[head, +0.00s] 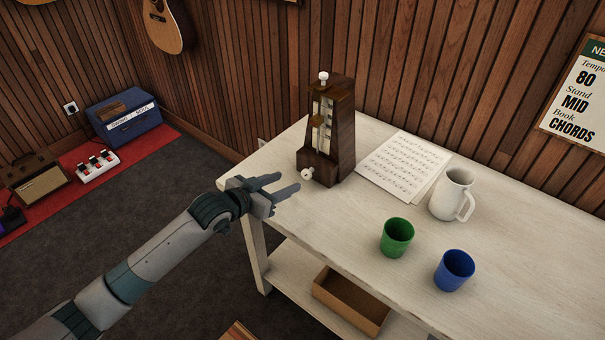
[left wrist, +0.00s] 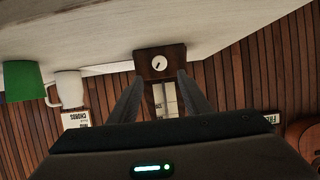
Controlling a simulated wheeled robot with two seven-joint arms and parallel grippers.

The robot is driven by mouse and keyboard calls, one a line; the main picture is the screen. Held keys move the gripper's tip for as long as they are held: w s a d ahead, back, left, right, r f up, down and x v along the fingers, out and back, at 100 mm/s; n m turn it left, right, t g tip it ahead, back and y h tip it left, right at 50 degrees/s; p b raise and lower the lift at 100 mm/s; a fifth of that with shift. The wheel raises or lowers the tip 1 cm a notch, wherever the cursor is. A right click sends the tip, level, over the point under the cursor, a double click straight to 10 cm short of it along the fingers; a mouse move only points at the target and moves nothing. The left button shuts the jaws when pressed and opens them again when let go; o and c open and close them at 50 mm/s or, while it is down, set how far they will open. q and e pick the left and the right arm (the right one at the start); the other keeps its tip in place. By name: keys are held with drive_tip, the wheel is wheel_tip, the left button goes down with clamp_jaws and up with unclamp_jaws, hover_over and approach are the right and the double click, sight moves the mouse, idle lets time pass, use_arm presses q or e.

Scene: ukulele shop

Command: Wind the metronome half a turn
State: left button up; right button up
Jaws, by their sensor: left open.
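A dark wooden metronome (head: 327,130) stands upright at the left end of the white table, with a white knob on its top. Its white round winding key (head: 307,174) sticks out low on the front side. My left gripper (head: 288,183) is open and empty, its two fingers pointing at the key from the left, a short way off. In the left wrist view, which is upside down, the key (left wrist: 159,63) shows with a dark mark, ahead of and between the open fingers (left wrist: 157,85). My right gripper is not in view.
On the white table (head: 520,245) are sheet music (head: 403,165), a white pitcher (head: 452,194), a green cup (head: 397,237) and a blue cup (head: 454,270), all right of the metronome. A cardboard box (head: 350,301) sits on the lower shelf. A wood-panelled wall stands behind.

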sight(305, 175)
use_arm(q)
drive_tip(key=x, duration=0.7)
drive_tip(key=shift+w+d+p, duration=0.2)
drive_tip(key=shift+w+p, duration=0.05)
drive_tip(key=shift+p, duration=0.15)
drive_tip(key=shift+x, duration=0.95)
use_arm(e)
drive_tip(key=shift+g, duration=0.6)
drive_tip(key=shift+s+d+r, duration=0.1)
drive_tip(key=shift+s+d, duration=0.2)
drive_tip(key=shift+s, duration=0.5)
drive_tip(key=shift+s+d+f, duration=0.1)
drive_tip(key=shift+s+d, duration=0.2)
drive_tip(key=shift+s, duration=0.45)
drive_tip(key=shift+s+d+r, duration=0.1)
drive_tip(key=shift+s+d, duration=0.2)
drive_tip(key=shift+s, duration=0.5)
use_arm(q)
drive_tip(key=shift+s, duration=0.1)
drive_tip(key=c, duration=1)
